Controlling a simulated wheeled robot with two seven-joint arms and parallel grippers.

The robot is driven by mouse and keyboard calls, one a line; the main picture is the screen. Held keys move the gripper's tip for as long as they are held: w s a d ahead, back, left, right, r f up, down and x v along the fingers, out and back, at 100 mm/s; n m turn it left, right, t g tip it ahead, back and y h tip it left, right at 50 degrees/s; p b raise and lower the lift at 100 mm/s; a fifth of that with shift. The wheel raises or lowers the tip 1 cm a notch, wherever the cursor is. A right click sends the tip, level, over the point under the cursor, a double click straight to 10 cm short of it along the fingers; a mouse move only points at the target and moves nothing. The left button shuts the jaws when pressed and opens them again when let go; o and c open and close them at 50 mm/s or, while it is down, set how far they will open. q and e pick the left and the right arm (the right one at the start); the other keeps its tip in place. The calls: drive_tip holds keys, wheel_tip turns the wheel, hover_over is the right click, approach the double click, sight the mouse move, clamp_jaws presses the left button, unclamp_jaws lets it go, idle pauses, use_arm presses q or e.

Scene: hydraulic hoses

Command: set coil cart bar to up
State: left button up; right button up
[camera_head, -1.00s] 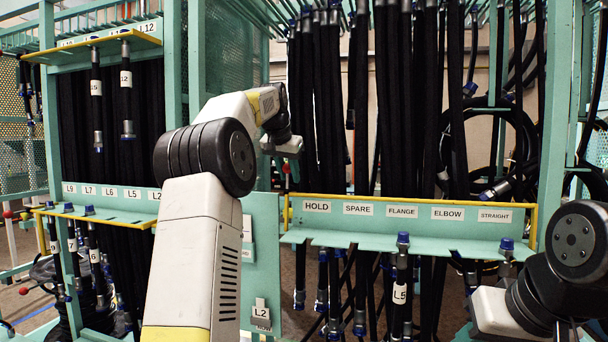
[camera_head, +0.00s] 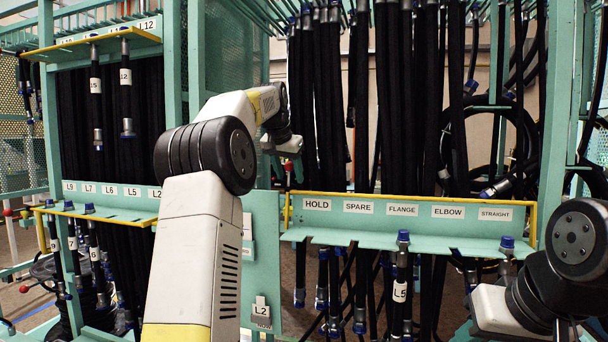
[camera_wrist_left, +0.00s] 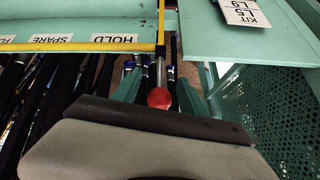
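The yellow bar (camera_head: 410,199) of the coil cart runs along the upper edge of the label plate, in front of the hoses; it also shows in the left wrist view (camera_wrist_left: 85,47). A red knob (camera_head: 288,167) on a short rod stands at the bar's left end. In the left wrist view the red knob (camera_wrist_left: 159,98) shows between the teal fingers of my left gripper (camera_wrist_left: 158,92). The fingers are apart, with gaps on both sides of the knob. In the head view my left gripper (camera_head: 284,152) is just above the knob, partly hidden by the wrist.
The label plate (camera_head: 380,229) reads HOLD, SPARE, FLANGE, ELBOW and STRAIGHT. A hose tagged L5 (camera_head: 400,290) hangs in one of its slots. A hose rack (camera_head: 105,202) stands at the left. In the left wrist view a mesh panel (camera_wrist_left: 270,115) is right of the gripper.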

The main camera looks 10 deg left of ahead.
use_arm(q)
drive_tip(key=v, duration=0.7)
drive_tip(key=shift+s+r, duration=0.15)
drive_tip(key=shift+r, duration=0.1)
drive_tip(key=shift+s, duration=0.1)
drive_tip(key=s+d+f+h, duration=0.1)
drive_tip(key=s+d+f, duration=0.2)
drive_tip(key=s, duration=0.6)
drive_tip(key=s+d+f, duration=0.4)
drive_tip(key=s, duration=0.4)
drive_tip(key=s+d+f+n, duration=0.1)
drive_tip(key=s+d+f, duration=0.1)
drive_tip(key=s+f, duration=0.7)
drive_tip(key=s+d+f+n+h, duration=0.1)
drive_tip(key=s+d+f, duration=0.1)
drive_tip(key=s+f, duration=0.7)
drive_tip(key=shift+s+g, duration=0.4)
drive_tip(key=shift+s, duration=0.15)
drive_tip(key=shift+d, duration=0.15)
